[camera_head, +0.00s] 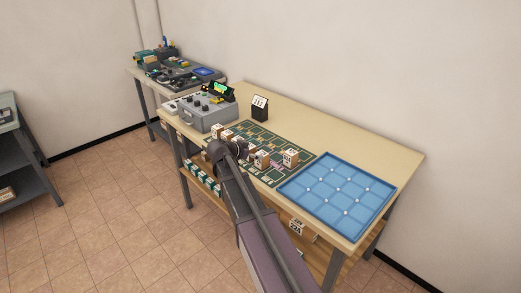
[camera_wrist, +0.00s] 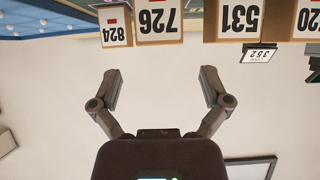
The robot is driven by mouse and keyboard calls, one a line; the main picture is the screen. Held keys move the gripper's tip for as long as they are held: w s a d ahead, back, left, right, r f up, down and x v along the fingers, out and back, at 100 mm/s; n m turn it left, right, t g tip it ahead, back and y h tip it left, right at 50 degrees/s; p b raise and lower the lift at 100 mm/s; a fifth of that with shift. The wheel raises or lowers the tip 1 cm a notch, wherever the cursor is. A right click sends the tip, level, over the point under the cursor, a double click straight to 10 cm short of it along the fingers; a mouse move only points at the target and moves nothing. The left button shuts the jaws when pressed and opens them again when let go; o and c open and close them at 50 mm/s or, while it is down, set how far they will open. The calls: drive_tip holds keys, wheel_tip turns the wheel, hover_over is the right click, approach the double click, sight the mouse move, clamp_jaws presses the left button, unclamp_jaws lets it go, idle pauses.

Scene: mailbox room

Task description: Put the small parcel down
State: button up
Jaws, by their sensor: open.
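Several small brown parcels with white number labels stand on the green patterned mat (camera_head: 244,133) on the table. One parcel (camera_head: 291,157) is near the mat's right end, with another parcel (camera_head: 262,158) to its left. In the head view my gripper (camera_head: 228,150) is at the mat's front edge and hides part of the parcels.
A blue gridded tray (camera_head: 337,196) lies right of the mat. A grey control box (camera_head: 208,112) and a black stand with a number card (camera_head: 260,107) are behind. The wooden tabletop (camera_head: 340,135) is clear at the back right. A lower shelf holds more boxes (camera_head: 203,178).

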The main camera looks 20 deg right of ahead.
drive_tip(key=shift+p+v, duration=0.95)
drive_tip(key=shift+v, duration=1.55)
drive_tip(key=s+a+f+n+g+y, duration=0.1)
drive_tip(key=s+a+f+n+y, duration=0.2)
drive_tip(key=s, duration=0.4)
drive_tip(key=s+a+f+n+g+y, duration=0.1)
drive_tip(key=s+a+f+n+y, duration=0.2)
drive_tip(key=s, duration=0.5)
drive_tip(key=s+a+f+n+g+y, duration=0.2)
drive_tip(key=s+a+f+n+y, duration=0.1)
drive_tip(key=s+a+n+y, duration=0.2)
drive_tip(key=s+a+n, duration=0.2)
drive_tip(key=n, duration=0.1)
drive_tip(key=shift+s+f, duration=0.15)
drive_tip(key=shift+s, duration=0.05)
